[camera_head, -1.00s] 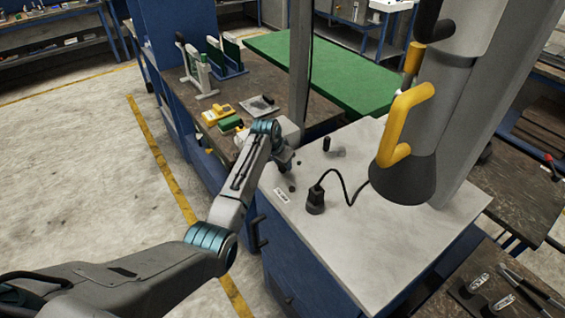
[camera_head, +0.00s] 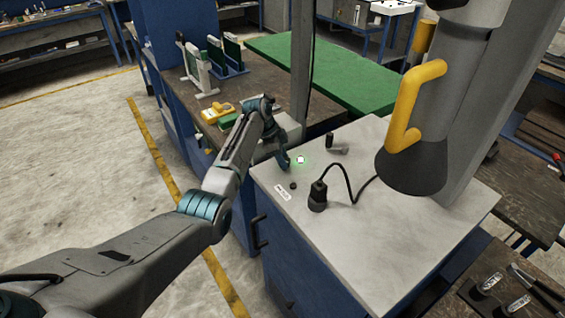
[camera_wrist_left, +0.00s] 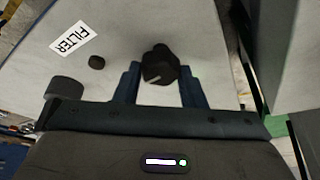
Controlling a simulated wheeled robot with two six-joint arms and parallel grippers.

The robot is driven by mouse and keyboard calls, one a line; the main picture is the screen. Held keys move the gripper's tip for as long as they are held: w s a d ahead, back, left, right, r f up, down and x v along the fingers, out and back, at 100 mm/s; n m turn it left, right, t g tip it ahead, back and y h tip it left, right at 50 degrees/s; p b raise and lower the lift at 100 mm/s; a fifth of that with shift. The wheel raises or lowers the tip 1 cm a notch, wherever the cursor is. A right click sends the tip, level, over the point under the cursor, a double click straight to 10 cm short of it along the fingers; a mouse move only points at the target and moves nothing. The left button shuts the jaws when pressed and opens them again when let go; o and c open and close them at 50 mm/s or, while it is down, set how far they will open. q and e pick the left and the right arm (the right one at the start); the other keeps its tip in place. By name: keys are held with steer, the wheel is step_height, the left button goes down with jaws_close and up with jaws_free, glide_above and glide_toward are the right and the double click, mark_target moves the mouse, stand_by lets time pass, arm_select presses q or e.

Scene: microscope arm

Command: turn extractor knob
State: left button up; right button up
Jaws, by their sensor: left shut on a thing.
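The extractor knob (camera_wrist_left: 158,65) is black with a pale pointer line. In the left wrist view it sits on the pale worktop between the two fingers of my left gripper (camera_wrist_left: 158,92), which is shut on it. In the head view my left gripper (camera_head: 284,162) reaches down to the left part of the worktop (camera_head: 375,235), and the knob cannot be made out there. A white label reading FILTER (camera_wrist_left: 74,37) and a small black button (camera_wrist_left: 97,62) lie to the left of the knob in the wrist view. My right gripper is out of view.
A black plug-like fitting (camera_head: 318,196) with a cable stands on the worktop. A grey hood (camera_head: 412,165) with a yellow handle (camera_head: 411,105) hangs over its right side. The worktop's front middle is clear.

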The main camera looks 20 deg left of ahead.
arm_select(q)
steer(key=shift+w+m+g+b, duration=0.1)
steer(key=shift+m+g+b, duration=0.3)
steer(key=shift+m+b, duration=0.5)
steer(key=shift+r, duration=0.1)
steer(key=o, duration=1)
steer(key=b+v, duration=0.3)
steer(key=v, duration=0.7)
steer(key=shift+a+r+b, duration=0.25)
steer(key=shift+r+b, duration=0.05)
steer(key=shift+b, duration=0.05)
